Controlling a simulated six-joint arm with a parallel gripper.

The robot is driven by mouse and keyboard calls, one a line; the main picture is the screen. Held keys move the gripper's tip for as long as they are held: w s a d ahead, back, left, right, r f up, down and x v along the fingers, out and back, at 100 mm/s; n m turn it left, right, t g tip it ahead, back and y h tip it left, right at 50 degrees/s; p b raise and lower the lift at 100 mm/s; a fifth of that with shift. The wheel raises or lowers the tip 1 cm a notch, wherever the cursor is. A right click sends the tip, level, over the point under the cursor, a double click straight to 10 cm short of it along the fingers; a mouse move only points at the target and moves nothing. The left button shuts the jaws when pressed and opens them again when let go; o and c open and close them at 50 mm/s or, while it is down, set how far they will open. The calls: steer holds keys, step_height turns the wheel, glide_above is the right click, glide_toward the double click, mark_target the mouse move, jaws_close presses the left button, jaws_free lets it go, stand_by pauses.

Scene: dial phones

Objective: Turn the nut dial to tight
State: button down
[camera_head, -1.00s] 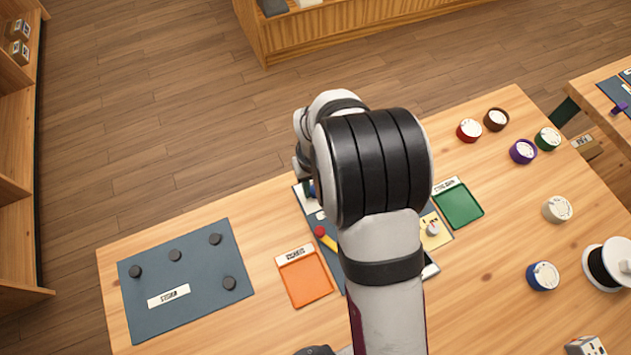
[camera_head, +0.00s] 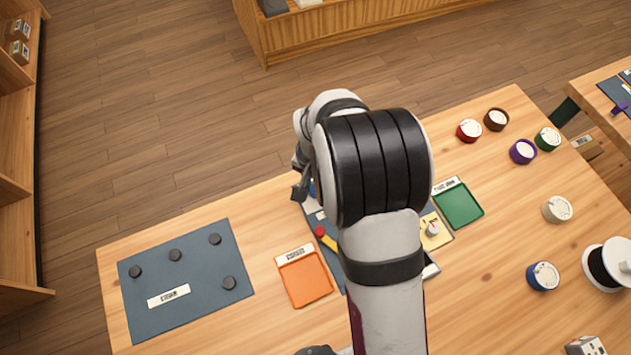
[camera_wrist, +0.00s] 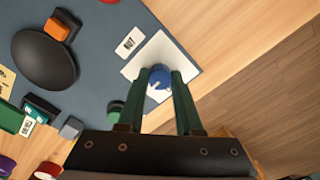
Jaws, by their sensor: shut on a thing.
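The nut dial (camera_wrist: 159,81) is a round blue knob with a pale pointer mark. It sits on a white square plate (camera_wrist: 150,55) near the mat's edge, beside a white label reading NUT (camera_wrist: 129,42). In the wrist view, my gripper (camera_wrist: 159,74) has its two green fingers on either side of the dial, shut on it. The lower part of the dial's scale is hidden by the fingers, and I cannot read any tight mark. In the head view my arm covers most of the dial and its plate.
The grey work mat (camera_wrist: 100,60) carries a large black oval object (camera_wrist: 43,60) and an orange block. In the head view an orange tray (camera_head: 304,280) and a green tray (camera_head: 459,207) flank my arm. Several coloured dials stand at the right. A dark mat (camera_head: 195,265) lies left.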

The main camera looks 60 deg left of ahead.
steer(key=shift+m, duration=0.3)
stand_by(0.4)
steer(key=c, duration=0.6)
jaws_free()
step_height(320, 180, up, 16)
steer(key=shift+f, duration=0.1)
